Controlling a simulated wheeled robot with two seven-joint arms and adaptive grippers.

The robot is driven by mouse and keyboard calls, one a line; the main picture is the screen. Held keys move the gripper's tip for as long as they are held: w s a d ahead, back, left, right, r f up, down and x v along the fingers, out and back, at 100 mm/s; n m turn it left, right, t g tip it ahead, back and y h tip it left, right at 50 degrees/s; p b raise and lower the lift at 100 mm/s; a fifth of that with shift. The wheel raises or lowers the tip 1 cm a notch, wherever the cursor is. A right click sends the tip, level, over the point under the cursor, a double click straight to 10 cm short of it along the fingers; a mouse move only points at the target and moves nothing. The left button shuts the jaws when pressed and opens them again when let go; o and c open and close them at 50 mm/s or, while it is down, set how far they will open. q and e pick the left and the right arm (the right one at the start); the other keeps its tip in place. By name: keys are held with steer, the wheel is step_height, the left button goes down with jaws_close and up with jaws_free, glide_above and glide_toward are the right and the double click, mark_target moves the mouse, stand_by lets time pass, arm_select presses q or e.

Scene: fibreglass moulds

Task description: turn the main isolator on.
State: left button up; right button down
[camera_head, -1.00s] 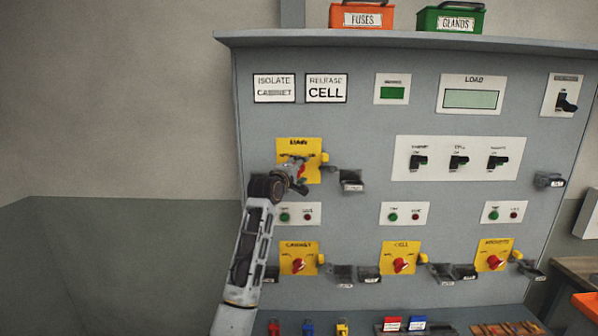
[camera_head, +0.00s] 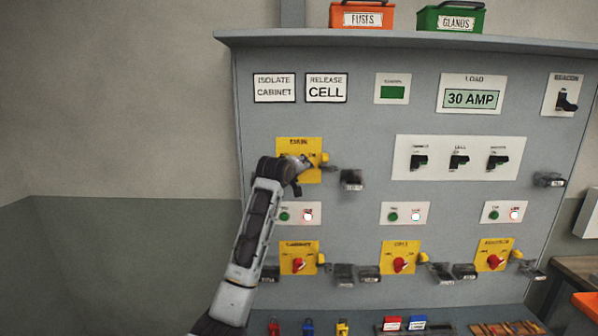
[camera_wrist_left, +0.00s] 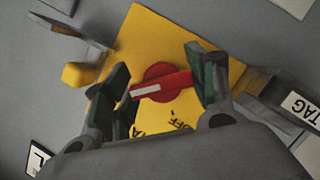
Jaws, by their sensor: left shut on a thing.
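The main isolator is a yellow plate (camera_head: 287,146) at the upper left of the grey panel. Its red rotary handle (camera_wrist_left: 172,84) shows in the left wrist view, with a white stripe at its left end. My left gripper (camera_head: 301,163) is at this plate, its fingers (camera_wrist_left: 160,79) shut on the red handle, one on each side. The word OFF shows below the handle in the wrist view; other lettering beside it is partly hidden by a finger. In the head view my gripper covers the handle. My right gripper is out of view.
Tags (camera_head: 352,180) hang right of the plate. The load display (camera_head: 471,98) reads 30 AMP. Three lower yellow isolators, including the cell one (camera_head: 401,258), have red knobs. Small switches (camera_head: 458,161) sit to the right.

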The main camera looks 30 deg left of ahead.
arm_select(q)
steer(key=shift+f, duration=0.15)
steer(key=o, duration=1)
steer(key=shift+v, duration=6)
